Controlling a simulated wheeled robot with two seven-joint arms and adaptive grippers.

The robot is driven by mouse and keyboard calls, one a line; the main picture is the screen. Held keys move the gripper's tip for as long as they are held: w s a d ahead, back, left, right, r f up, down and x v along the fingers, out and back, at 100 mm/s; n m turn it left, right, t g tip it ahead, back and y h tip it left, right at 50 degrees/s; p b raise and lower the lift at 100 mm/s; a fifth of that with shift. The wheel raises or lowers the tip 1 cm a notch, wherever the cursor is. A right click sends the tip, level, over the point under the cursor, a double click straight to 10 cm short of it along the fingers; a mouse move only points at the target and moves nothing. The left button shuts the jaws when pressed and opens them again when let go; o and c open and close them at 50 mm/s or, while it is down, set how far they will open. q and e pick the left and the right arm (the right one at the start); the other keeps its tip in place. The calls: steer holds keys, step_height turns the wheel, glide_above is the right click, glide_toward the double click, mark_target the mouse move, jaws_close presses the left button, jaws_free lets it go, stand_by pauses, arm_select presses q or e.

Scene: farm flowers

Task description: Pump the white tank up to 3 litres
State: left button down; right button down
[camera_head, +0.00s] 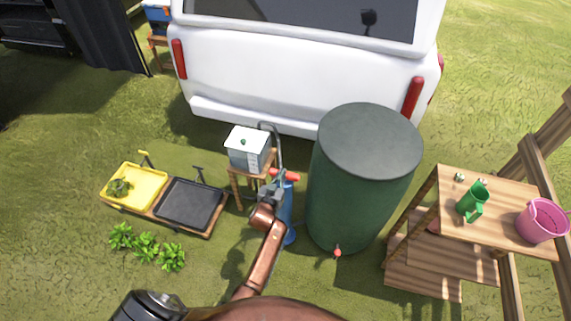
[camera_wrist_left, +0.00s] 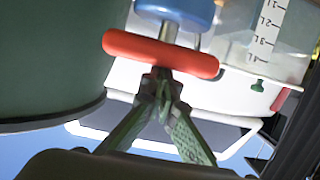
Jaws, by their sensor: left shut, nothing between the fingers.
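The white tank (camera_head: 247,148) stands on a small wooden stand, with a grey tube arching from it to the blue pump (camera_head: 286,208). The pump has a red T-handle (camera_head: 285,175), shown large in the left wrist view (camera_wrist_left: 160,54). My left gripper (camera_head: 274,186) is at the handle, fingertips together (camera_wrist_left: 162,80) and nothing between them. The tips overlap the middle of the bar in the wrist view; I cannot tell whether they touch it. The tank's litre scale (camera_wrist_left: 265,32) shows upside down in the wrist view; its water level is unclear. My right gripper is not in view.
A large green barrel (camera_head: 362,190) stands close right of the pump, with a red tap low in front. A white van (camera_head: 300,75) is behind. A cart with yellow (camera_head: 150,188) and black trays is left. A wooden shelf (camera_head: 500,215) is right. Grass is open in front.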

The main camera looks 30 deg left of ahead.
arm_select(q)
steer(key=shift+d+f, duration=0.2)
steer(key=shift+f, duration=0.2)
steer(key=shift+s, duration=0.1)
steer(key=shift+s+d, duration=0.1)
steer(key=shift+s, duration=0.15)
steer(key=a+r+v, duration=0.1)
steer(key=v, duration=0.5)
steer(key=shift+s+d, duration=0.35)
steer(key=shift+d, duration=0.1)
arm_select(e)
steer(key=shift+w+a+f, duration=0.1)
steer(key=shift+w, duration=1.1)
